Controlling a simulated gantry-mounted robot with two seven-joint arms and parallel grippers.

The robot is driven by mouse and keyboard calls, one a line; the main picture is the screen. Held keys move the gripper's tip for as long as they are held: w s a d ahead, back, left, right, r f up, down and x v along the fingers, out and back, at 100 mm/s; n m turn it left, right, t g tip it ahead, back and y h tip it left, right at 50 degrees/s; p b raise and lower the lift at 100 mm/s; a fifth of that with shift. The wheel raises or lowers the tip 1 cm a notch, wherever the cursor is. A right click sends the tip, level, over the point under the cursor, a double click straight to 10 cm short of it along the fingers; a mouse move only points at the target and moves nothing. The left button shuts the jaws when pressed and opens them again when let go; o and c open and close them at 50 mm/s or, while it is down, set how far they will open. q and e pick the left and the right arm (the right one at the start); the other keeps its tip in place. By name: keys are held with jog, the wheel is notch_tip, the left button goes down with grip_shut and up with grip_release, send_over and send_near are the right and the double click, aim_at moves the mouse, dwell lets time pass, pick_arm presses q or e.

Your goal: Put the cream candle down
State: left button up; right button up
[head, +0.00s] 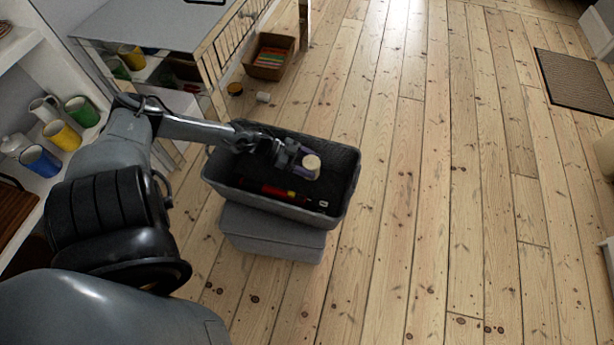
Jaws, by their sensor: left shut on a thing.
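The cream candle (312,162) is a small round thing with a pale top, held at the tip of my left gripper (299,158). The gripper is shut on it, over the dark grey bin (345,205). I cannot tell how far the candle is above the bin's floor. My right gripper is not in view.
A shelf with several mugs (62,135) is at the left. A cardboard box (270,57) and a white cylinder (263,97) are behind.

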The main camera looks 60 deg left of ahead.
pick_arm(q)
jog(key=shift+w+a+f+b, duration=0.15)
jog(key=shift+f+b, duration=0.15)
jog(key=shift+f, duration=0.2)
jog(key=shift+w+a+f+b, duration=0.15)
jog(key=shift+f+b, duration=0.1)
jog(key=shift+f, duration=0.25)
notch_tip(320, 180, down, 2)
jog(key=shift+s+f+b, duration=0.1)
jog(key=shift+b, duration=0.7)
jog(key=shift+s+d+f, duration=0.1)
jog(key=shift+d+f, duration=0.1)
jog(key=shift+f, duration=0.05)
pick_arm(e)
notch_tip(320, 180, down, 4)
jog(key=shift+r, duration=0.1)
pick_arm(q)
jog(key=shift+a, duration=0.1)
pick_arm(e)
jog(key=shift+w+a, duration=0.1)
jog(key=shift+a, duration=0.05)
pick_arm(q)
jog(key=shift+f, duration=0.1)
jog(key=o, duration=1.2)
